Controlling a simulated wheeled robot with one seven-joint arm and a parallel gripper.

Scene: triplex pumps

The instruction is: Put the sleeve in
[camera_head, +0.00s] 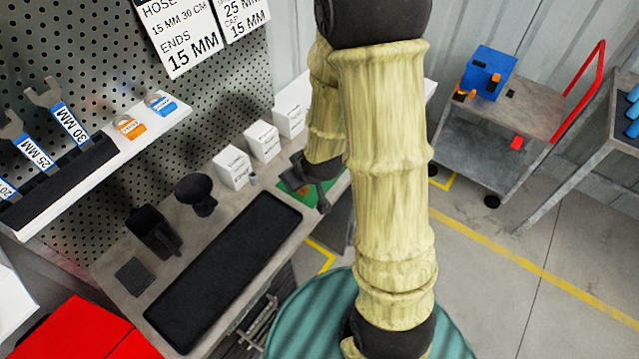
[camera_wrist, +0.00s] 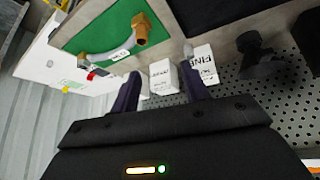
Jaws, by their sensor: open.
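No part is labelled as the sleeve. A small grey cylinder (camera_head: 254,180) stands on the bench beside a white box, and a small light piece (camera_wrist: 188,51) shows in the wrist view. I cannot tell whether either is the sleeve. A grey hose (camera_wrist: 105,56) with a brass elbow fitting (camera_wrist: 141,27) and a white tag lies on a green mat (camera_wrist: 88,27). My gripper (camera_wrist: 161,70) is open, with nothing seen between its dark fingers. It is over the bench near the green mat (camera_head: 330,187), partly hidden by my arm in the head view.
Several white boxes (camera_head: 231,167) line the back of the bench against the pegboard (camera_head: 180,100). A black tray (camera_head: 225,270) lies at the front, with a black funnel-like piece (camera_head: 197,194) behind it. A cart (camera_head: 470,150) with a blue part stands at right.

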